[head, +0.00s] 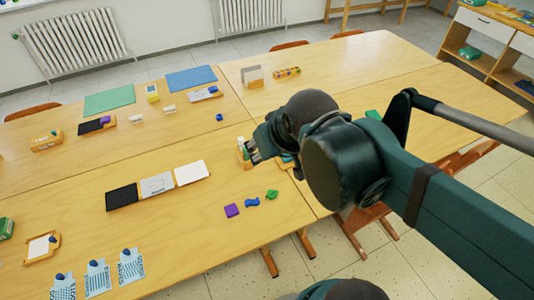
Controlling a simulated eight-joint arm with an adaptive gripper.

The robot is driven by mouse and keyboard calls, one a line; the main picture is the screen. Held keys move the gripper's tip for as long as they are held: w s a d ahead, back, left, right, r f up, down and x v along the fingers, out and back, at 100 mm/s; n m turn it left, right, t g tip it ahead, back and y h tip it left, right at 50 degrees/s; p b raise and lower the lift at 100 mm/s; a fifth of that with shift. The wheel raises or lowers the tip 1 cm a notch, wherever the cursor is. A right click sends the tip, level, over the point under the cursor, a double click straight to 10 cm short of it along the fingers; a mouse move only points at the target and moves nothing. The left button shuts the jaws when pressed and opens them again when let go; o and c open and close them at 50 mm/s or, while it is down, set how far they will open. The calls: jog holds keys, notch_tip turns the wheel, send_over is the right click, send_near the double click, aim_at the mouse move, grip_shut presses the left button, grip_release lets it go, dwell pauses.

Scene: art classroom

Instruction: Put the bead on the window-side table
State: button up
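My gripper (255,149) hangs over the middle of the joined wooden tables, seen from behind and above. My own arm hides much of it, and I cannot tell whether its fingers are open or hold anything. No single thing is clearly the bead. A small dark blue piece (219,117) lies alone on the table to the left of and beyond my gripper. A purple block (231,210), a blue piece (251,202) and a green piece (272,194) lie in a row on the near table. The window-side table (217,143) stands toward the radiators.
Black, grey and white panels (157,185) lie in a row at left. Patterned cards (97,278) with small blue pieces lie at the near left. Green (109,100) and blue (191,78) sheets lie at the back. A shelf (495,45) stands at far right. The back right tabletop is mostly clear.

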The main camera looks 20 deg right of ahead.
jog(key=shift+s+f, duration=0.45)
jog(key=shift+s, duration=0.15)
jog(key=shift+f, duration=0.1)
